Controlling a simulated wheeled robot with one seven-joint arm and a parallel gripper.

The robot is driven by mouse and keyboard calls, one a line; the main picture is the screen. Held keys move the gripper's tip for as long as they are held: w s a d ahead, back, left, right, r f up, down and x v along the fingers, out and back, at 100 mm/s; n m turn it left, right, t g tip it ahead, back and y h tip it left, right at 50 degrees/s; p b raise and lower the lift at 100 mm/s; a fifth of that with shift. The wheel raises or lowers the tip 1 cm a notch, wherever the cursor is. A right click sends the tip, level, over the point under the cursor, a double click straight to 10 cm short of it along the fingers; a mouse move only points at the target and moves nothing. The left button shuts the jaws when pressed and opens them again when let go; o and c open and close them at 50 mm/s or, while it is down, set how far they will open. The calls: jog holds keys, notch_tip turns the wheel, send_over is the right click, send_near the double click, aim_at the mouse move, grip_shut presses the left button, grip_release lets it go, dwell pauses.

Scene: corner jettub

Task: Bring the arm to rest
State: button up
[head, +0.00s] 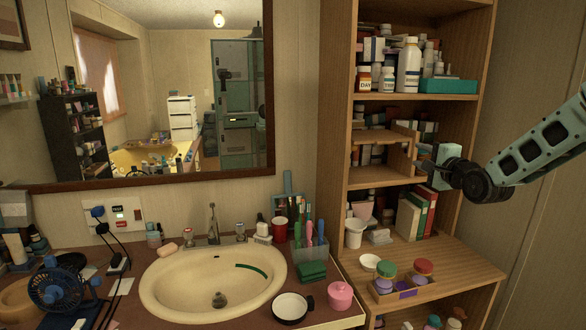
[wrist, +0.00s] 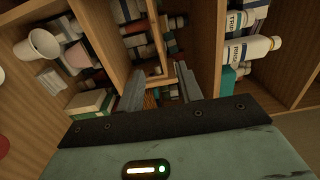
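My arm comes in from the right edge of the head view, and its teal-bodied gripper (head: 424,160) is at the front of the middle part of the wooden shelf unit (head: 337,140). In the wrist view my gripper (wrist: 162,86) has its two grey fingers apart, with a gap between them. I see nothing held; shelf boards and bottles show past the fingertips. I cannot tell whether the fingers touch the wooden stepped piece (head: 405,137) beside them.
The shelves hold white bottles (head: 409,66), a teal box (head: 448,86), books (head: 428,214) and a white cup (head: 354,232). Below are a small wooden tray (head: 403,293) with jars, and a sink (head: 213,283) at the left. Open space lies before the shelves.

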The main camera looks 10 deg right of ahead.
jog(key=s+a+f+n+g+y, duration=0.1)
jog(key=a+f+n+g, duration=0.15)
jog(key=a, duration=0.55)
jog(key=s+a+f+n+g+y, duration=0.15)
jog(key=a+n, duration=0.25)
jog(key=a, duration=0.4)
jog(key=s+a+f+n+g, duration=0.5)
jog(key=s+a+n+g, duration=0.15)
jog(key=s+a, duration=0.6)
jog(key=s+a+f+n+g, duration=0.1)
jog(key=s+n, duration=0.3)
jog(key=s, duration=0.5)
jog(key=s+a+f+n+g+h, duration=0.1)
jog(key=s+a+n+g, duration=0.2)
jog(key=s, duration=0.7)
jog(key=s+a+f+n+g+h, duration=0.1)
jog(key=s+a+n+g, duration=0.2)
jog(key=s, duration=0.6)
jog(key=shift+s+n, duration=0.3)
jog(key=shift+n, duration=0.9)
jog(key=shift+g+h, duration=0.25)
